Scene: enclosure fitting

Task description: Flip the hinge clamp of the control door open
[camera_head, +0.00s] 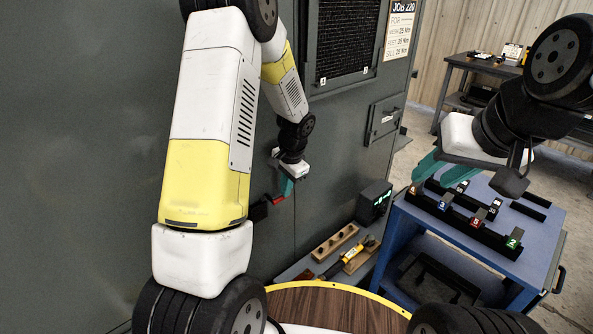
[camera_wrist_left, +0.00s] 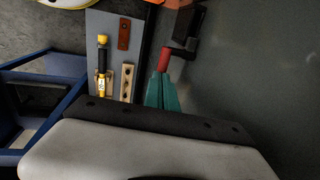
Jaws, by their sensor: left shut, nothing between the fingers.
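The clamp shows as a black block with a red handle (camera_head: 278,199) on the grey cabinet face in the head view. In the left wrist view its red handle (camera_wrist_left: 164,59) sticks out from the black bracket (camera_wrist_left: 186,38). My left gripper (camera_head: 287,187) has teal fingers, shut and empty, right at the red handle. In the left wrist view the left fingertips (camera_wrist_left: 164,76) are just below the handle's end; I cannot tell whether they touch it. My right gripper (camera_head: 430,174) is open and empty above the blue cart, far from the clamp.
A blue cart (camera_head: 545,262) with black holders and numbered tags stands at the right. A low grey shelf holds a wooden block (camera_head: 335,242), a yellow-and-black tool (camera_head: 352,258) and a dark box with a green display (camera_head: 373,203). A round wooden top (camera_head: 320,308) lies in front.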

